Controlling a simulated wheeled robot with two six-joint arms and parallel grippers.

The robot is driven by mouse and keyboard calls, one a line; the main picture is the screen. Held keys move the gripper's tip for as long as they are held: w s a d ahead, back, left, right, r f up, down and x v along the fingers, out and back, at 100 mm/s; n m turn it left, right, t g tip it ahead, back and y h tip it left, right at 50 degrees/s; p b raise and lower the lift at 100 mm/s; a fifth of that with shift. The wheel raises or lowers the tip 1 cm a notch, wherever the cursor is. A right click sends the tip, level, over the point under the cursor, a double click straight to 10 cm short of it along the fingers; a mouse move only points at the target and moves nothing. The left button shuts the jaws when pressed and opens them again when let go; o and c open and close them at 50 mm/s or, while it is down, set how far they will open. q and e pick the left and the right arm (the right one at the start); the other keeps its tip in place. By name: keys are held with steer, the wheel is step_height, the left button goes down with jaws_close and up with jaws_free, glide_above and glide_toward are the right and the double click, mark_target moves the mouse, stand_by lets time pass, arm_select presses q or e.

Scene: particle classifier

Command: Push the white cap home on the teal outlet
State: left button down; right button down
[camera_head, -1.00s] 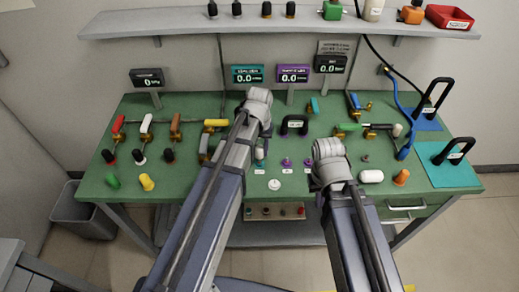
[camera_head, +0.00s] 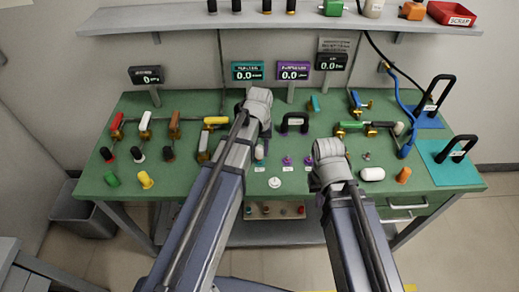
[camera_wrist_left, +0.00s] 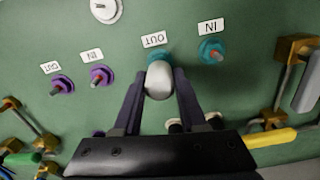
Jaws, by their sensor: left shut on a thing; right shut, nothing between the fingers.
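The white cap (camera_wrist_left: 158,82) is between the two fingers of my left gripper (camera_wrist_left: 158,92), which is shut on it. In the left wrist view, the cap lies over the teal outlet (camera_wrist_left: 160,59) beside the OUT label, and only a teal edge shows past it. I cannot tell how far down the cap sits. In the head view, the cap (camera_head: 260,152) shows just right of my left arm, which hides most of that gripper. My right gripper (camera_head: 319,189) is shut and empty over the bench's front part, mostly hidden by its own wrist.
A teal IN port (camera_wrist_left: 211,51) stands right of the outlet in the wrist view, with purple ports (camera_wrist_left: 101,75) to the left. A round white piece (camera_head: 275,183) lies near the bench's front. A white cylinder (camera_head: 372,174) and orange cap (camera_head: 403,175) lie right of my right wrist.

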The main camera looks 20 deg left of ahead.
mark_target(260, 148)
arm_select(q)
steer(key=shift+f+b, duration=1.1)
steer(key=shift+f, duration=0.05)
steer(key=shift+c, duration=1.9)
jaws_free()
steer(key=shift+r, duration=0.1)
steer(key=shift+r, duration=0.15)
step_height(260, 148, up, 8)
steer(key=p, duration=0.8)
steer(key=shift+f, duration=0.2)
steer(key=shift+s+d, duration=0.15)
steer(key=shift+s, duration=0.05)
steer(key=s+d+m+y, duration=0.1)
steer(key=s+d+m, duration=0.4)
steer(key=s+d, duration=0.5)
steer(key=s, duration=0.4)
